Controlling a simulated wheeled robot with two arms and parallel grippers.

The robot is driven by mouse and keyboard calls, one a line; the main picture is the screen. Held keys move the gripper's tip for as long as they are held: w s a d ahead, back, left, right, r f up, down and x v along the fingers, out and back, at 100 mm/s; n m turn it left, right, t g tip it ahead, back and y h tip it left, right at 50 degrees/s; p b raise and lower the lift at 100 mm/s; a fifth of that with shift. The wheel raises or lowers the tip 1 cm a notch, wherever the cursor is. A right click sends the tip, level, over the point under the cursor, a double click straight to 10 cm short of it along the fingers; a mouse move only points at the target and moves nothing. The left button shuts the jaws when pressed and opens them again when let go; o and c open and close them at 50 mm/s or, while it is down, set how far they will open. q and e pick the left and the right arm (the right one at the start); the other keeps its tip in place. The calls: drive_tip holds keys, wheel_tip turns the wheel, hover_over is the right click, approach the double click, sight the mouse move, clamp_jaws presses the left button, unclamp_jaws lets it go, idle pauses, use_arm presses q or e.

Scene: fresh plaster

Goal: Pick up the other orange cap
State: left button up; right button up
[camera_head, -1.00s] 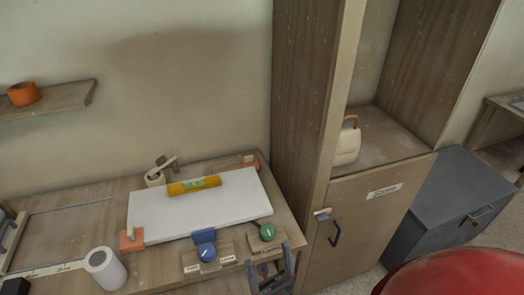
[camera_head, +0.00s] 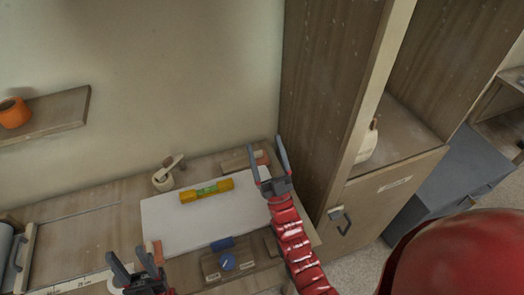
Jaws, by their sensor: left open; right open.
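Two orange caps sit at corners of a white board (camera_head: 165,212) lying on the workbench. The far orange cap (camera_head: 261,157) is at the board's back right corner. My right gripper (camera_head: 268,160) is open, and its fingers appear on either side of that cap in the picture; I cannot tell whether they touch it. The near orange cap (camera_head: 157,250) is at the front left corner, partly hidden. My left gripper (camera_head: 131,262) is open and empty just left of it, low in the view.
A yellow level (camera_head: 207,191) lies on the board. A pot with a tool (camera_head: 163,178) stands behind it. A blue piece (camera_head: 222,243) and a blue knob (camera_head: 228,262) are at the front. A cabinet (camera_head: 320,110) rises close on the right. An orange roll (camera_head: 14,112) sits on a shelf.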

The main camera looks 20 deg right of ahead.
drive_tip(key=w+f+g+p, duration=0.1)
drive_tip(key=w+g, duration=0.2)
drive_tip(key=w, duration=0.4)
drive_tip(key=w+f+g, duration=0.2)
drive_tip(key=w, duration=0.5)
drive_tip(key=g+h, duration=0.2)
drive_tip(key=g, duration=1)
hover_over(258, 153)
wheel_tip(258, 153, down, 7)
drive_tip(key=s+r+m+g, duration=0.1)
drive_tip(key=s+g, duration=0.5)
drive_tip(key=s, duration=0.1)
drive_tip(key=b+x, duration=0.1)
drive_tip(key=x, duration=0.2)
drive_tip(key=b+x, duration=0.2)
drive_tip(key=x, duration=0.2)
drive_tip(key=d+b+x, duration=0.1)
drive_tip(key=x, duration=0.3)
drive_tip(key=shift+w+b, duration=0.25)
drive_tip(key=shift+b, duration=0.05)
drive_tip(key=shift+w+f, duration=0.3)
drive_tip(key=b+x, duration=0.4)
drive_tip(key=x, duration=0.1)
drive_tip(key=shift+s+a+f, duration=0.1)
drive_tip(key=shift+s+a, duration=0.05)
drive_tip(key=shift+s, duration=0.15)
drive_tip(key=shift+w+f+b, duration=0.15)
drive_tip(key=shift+w+b, duration=0.05)
drive_tip(key=shift+b, duration=0.15)
